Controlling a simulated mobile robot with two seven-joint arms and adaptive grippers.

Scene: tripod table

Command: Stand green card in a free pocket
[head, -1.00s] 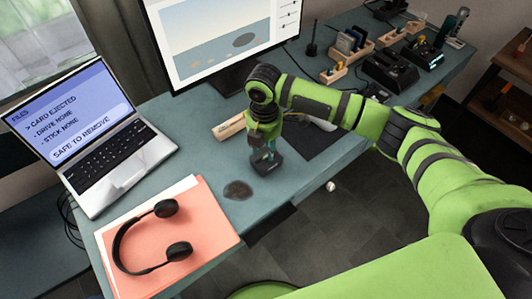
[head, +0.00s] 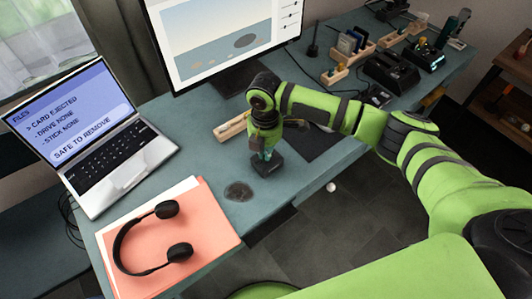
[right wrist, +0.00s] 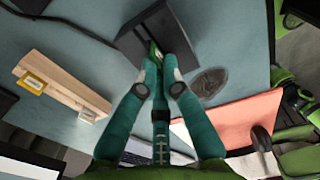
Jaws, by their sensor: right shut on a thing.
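My right gripper (head: 264,148) reaches down to a black card reader (head: 268,165) on the desk. The right wrist view shows its teal fingers (right wrist: 157,72) closed on a small green card (right wrist: 154,48). The card is at the dark reader (right wrist: 135,40); I cannot tell whether it is still partly in the slot. A long wooden holder (head: 232,127) lies left of the gripper; it also shows in the wrist view (right wrist: 70,84), with a yellow-edged piece (right wrist: 34,82) at one end. The arm hides part of it in the head view. My left gripper is out of view.
A laptop (head: 115,160) reads "card ejected" and "safe to remove". Headphones (head: 128,245) lie on a salmon folder (head: 205,220) near the front. A dark round coaster (head: 238,192) is beside the reader. A monitor (head: 215,40) and wooden racks (head: 335,75) stand farther back.

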